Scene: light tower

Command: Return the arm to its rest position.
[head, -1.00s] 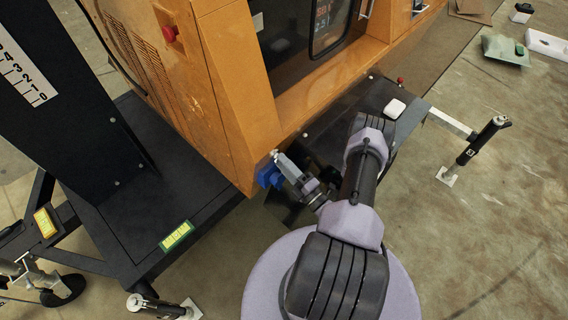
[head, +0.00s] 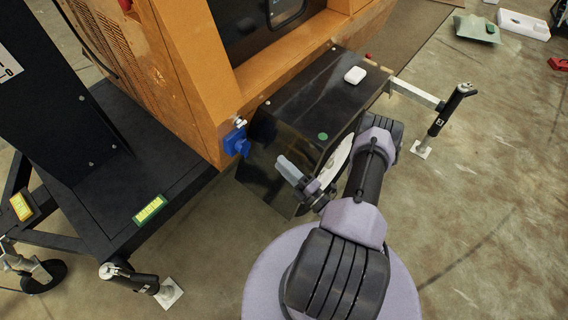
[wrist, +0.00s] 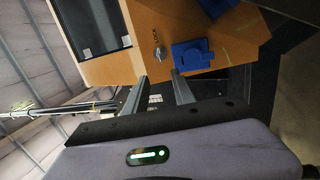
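My arm (head: 362,180) is bent over my round base in the head view, with its wrist turned toward the orange cabinet. My gripper (head: 283,164) is in front of the cabinet's lower corner, apart from the blue fitting (head: 237,142) mounted there. In the wrist view, the two fingers of my gripper (wrist: 160,83) stand apart with nothing between them. The blue fitting (wrist: 192,55) is beyond the fingertips, beside a small metal knob (wrist: 160,52) on the cabinet face.
The orange cabinet (head: 190,85) stands on a black platform (head: 120,200). A black box-like ledge (head: 310,95) with a white object (head: 355,75) on it is close beyond my arm. Outrigger legs with jacks (head: 440,120) stick out at both sides. The floor at right is largely clear.

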